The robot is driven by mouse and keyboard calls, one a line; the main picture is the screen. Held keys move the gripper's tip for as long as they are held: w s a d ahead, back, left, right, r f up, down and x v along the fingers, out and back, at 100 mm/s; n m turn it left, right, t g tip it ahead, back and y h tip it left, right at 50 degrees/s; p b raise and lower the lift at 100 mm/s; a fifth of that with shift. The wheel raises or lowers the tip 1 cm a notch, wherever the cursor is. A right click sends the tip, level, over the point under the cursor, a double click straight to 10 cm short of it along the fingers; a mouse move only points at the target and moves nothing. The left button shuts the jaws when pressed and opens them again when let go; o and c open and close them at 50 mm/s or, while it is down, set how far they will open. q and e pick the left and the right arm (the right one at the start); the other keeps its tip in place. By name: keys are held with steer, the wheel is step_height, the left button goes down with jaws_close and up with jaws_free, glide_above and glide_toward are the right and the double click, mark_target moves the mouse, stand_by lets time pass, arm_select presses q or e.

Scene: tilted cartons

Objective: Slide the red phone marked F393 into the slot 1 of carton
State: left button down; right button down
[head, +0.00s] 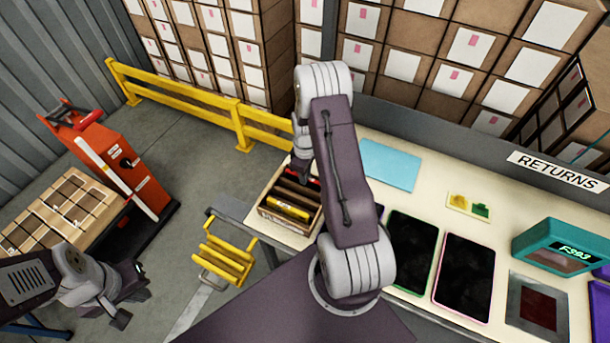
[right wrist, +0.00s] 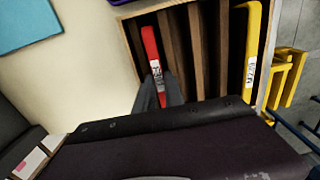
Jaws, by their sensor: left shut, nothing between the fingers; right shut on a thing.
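The open carton (head: 264,212) sits on the left end of the counter, with wooden dividers making several slots; it also fills the top of the right wrist view (right wrist: 197,45). The red phone (right wrist: 152,50) stands on edge in the slot at the left end there, beside the carton wall; its white label is too small to read. My right gripper (right wrist: 162,92) is shut on the red phone's near end. In the head view my arm hides most of that phone (head: 316,181). A yellow phone (head: 288,207) stands in the opposite end slot. My left gripper (head: 128,302) is shut and empty, low at the left.
A teal display (head: 562,246) reading F393 stands at the right. Dark phones or tablets (head: 412,250) and a light blue sheet (head: 390,163) lie on the counter. A yellow rack (head: 222,258) stands beside the counter's left end. The middle slots of the carton look empty.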

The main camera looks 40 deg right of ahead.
steer(key=c, duration=1.3)
jaws_free()
steer(key=shift+c, duration=0.2)
step_height(320, 180, up, 9)
steer(key=shift+r+b, duration=0.1)
steer(key=shift+b, duration=0.45)
step_height(320, 180, up, 7)
steer(key=p, duration=0.6)
